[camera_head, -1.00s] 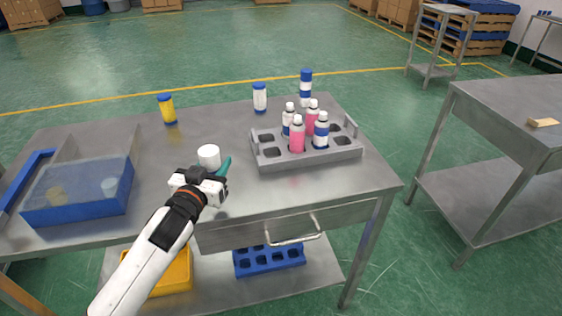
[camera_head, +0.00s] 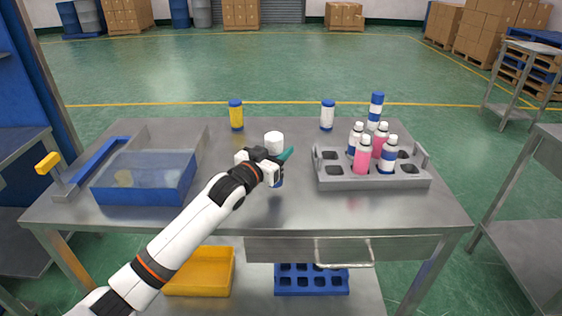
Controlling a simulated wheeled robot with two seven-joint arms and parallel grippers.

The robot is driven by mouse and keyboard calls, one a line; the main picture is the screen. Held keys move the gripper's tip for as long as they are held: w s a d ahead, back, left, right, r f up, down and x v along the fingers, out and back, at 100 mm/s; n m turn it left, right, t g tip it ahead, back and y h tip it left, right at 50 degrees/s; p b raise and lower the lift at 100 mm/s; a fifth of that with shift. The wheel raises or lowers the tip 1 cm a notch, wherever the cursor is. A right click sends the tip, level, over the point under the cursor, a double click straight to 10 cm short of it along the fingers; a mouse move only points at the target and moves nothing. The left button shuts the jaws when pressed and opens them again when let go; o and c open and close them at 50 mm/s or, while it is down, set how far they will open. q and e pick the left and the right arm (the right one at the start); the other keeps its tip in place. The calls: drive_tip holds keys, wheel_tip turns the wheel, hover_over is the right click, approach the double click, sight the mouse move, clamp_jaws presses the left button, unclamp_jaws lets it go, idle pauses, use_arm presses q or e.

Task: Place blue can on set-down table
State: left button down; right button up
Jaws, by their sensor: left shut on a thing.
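My left gripper (camera_head: 281,160) is shut around a can with a white cap (camera_head: 274,138); a blue part of the can (camera_head: 278,183) shows below the fingers. The can is upright over the steel table (camera_head: 300,210), left of the grey rack, with a shadow below it; it seems lifted clear of the top. The fingers hide its middle. A second steel table (camera_head: 538,205) stands at the right edge, partly cut off. I cannot tell which table is the set-down one. My right gripper is out of view.
The grey rack (camera_head: 335,183) holds several pink and blue-white bottles. A blue bin (camera_head: 145,190) is left. A floor gap separates the tables.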

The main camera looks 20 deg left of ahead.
use_arm(q)
drive_tip(key=shift+f, duration=1.5)
drive_tip(key=shift+f, duration=0.1)
drive_tip(key=c, duration=0.8)
unclamp_jaws()
drive_tip(key=shift+c, duration=0.2)
drive_tip(key=v, duration=1.2)
drive_tip(key=shift+s+b, duration=0.1)
drive_tip(key=shift+b, duration=0.3)
